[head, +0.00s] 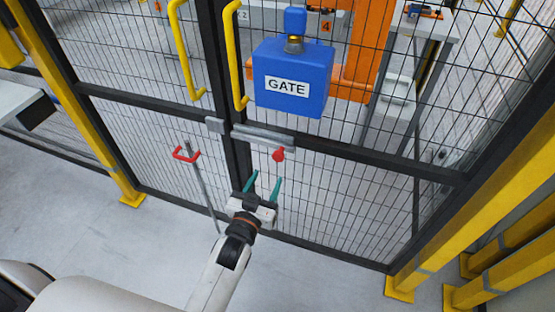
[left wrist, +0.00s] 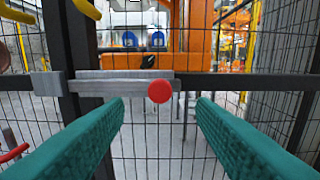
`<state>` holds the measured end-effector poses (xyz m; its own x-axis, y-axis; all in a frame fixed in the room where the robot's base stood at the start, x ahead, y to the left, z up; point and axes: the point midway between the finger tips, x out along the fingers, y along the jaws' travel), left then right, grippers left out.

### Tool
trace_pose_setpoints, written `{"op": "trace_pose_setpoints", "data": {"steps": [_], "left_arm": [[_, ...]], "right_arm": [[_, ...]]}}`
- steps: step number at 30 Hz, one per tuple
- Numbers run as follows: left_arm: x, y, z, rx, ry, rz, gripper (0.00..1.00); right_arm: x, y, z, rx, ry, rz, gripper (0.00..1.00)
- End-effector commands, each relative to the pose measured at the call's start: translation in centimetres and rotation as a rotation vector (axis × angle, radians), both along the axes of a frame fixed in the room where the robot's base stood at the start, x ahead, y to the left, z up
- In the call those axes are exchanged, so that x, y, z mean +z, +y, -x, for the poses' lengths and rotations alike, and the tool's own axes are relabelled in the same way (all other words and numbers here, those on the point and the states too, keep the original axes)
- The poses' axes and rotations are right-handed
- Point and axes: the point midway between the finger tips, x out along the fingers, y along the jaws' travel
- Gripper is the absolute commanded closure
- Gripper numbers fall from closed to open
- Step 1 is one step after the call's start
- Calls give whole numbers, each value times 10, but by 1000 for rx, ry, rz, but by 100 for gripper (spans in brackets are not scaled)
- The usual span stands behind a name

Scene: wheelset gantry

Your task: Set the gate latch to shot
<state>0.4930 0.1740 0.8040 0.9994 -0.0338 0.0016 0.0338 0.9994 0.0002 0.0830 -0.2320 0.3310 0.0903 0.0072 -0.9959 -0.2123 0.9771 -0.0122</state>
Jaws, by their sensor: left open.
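The gate latch is a grey sliding bolt (head: 262,137) on the dark crossbar, with a red round knob (head: 278,155) below its right part. A short grey keeper (head: 215,125) sits to its left, across the gate's seam. My left gripper (head: 264,182) is open and empty in front of the gate. Its teal fingers point at the knob, which appears between and beyond the fingertips, apparently untouched. My right gripper is not in view.
A rod with a red handle (head: 186,152) stands left of the latch. A blue box marked GATE (head: 292,78) is above it, beside two yellow pull handles (head: 238,60). Mesh panels and yellow posts (head: 480,190) border the gate.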

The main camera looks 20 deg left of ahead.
Motion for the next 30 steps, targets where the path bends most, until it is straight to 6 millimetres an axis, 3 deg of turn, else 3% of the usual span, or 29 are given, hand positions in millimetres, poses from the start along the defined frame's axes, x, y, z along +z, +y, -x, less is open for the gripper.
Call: {"op": "trace_pose_setpoints", "data": {"steps": [6,12,25,30], "left_arm": [[0,-2,-46,-1,-1,0,49],[0,-3,-74,-1,1,-1,49],[-1,-3,-83,-1,2,0,49],[-1,-3,-83,-1,2,0,77]], "right_arm": [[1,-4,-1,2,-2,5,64],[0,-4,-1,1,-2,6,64],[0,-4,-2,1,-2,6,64],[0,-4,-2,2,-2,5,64]]}}
